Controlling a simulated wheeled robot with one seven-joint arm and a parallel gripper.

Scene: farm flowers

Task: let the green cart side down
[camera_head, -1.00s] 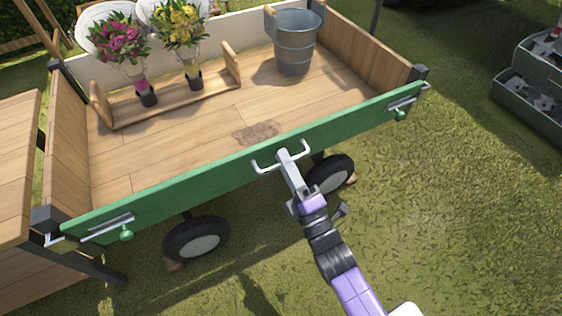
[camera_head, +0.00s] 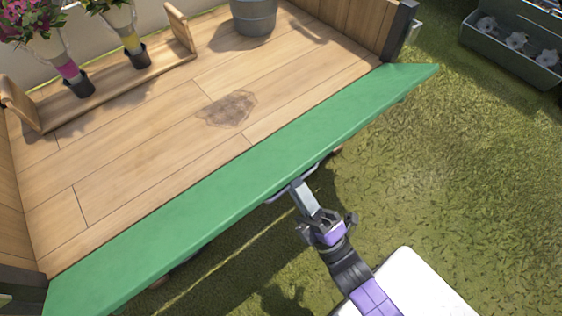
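The green cart side (camera_head: 240,185) is tilted outward at the front of the wooden cart bed (camera_head: 150,150), with its broad inner face showing. Its lower edge still runs along the bed's front edge. A pale metal handle (camera_head: 312,172) shows partly past its outer edge. My gripper (camera_head: 300,187) is at that handle, its fingers together and seemingly closed on it; the side hides part of the grip. The latches at the side's ends are not clearly visible.
A flower rack (camera_head: 130,82) with pink and yellow bouquets and a metal bucket (camera_head: 254,17) stand on the bed. A dark stain (camera_head: 228,108) marks the boards. Grey crates (camera_head: 515,42) stand at upper right. The grass (camera_head: 470,190) at right is clear.

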